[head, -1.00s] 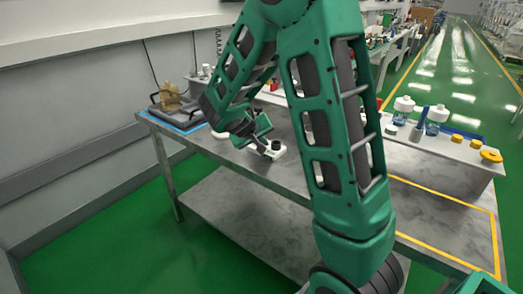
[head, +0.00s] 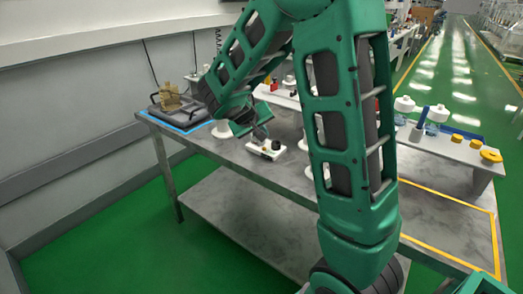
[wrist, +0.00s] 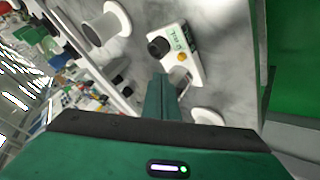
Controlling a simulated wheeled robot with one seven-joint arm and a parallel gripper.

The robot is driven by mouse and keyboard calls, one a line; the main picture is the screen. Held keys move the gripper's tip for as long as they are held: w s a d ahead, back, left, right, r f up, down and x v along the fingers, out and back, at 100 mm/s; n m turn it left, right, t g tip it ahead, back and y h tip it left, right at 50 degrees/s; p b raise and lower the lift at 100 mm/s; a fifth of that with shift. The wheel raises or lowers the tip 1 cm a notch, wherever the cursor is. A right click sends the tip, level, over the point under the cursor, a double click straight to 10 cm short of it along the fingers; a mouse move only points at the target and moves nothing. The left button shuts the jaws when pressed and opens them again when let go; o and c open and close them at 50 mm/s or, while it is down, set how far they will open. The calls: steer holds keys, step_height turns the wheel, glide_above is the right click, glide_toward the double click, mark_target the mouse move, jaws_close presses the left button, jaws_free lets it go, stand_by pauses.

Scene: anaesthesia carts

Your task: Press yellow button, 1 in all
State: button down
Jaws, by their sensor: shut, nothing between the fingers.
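A small white box (wrist: 175,52) with a black knob, a green label and a yellow button (wrist: 182,57) is in the upper middle of the wrist view. In the head view the white box (head: 264,151) sits on the grey table, and its yellow button is too small to make out. My gripper (wrist: 179,77) is shut and empty. Its tips appear just below the yellow button in the wrist view; I cannot tell if they touch the box. In the head view my gripper (head: 262,138) is over the box.
White spool-like pieces (wrist: 106,24) stand around the box on the grey table (head: 420,205). A dark tray (head: 181,112) with a tan object is at the far left. A white shelf (head: 455,148) with bottles and yellow discs is at the right.

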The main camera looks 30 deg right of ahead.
step_height(320, 180, up, 2)
steer(key=shift+r, duration=0.1)
stand_by(0.9)
steer(key=s+a+m+g+y, duration=0.2)
steer(key=s+y, duration=0.2)
steer(key=s, duration=1.3)
steer(key=s+a+m+g+y, duration=0.1)
steer(key=s+y, duration=0.3)
steer(key=s, duration=1.4)
steer(key=shift+s+a+f+m+g, duration=0.25)
steer(key=shift+a+m+g, duration=0.15)
steer(key=shift+a+g, duration=0.45)
steer(key=shift+d, duration=0.1)
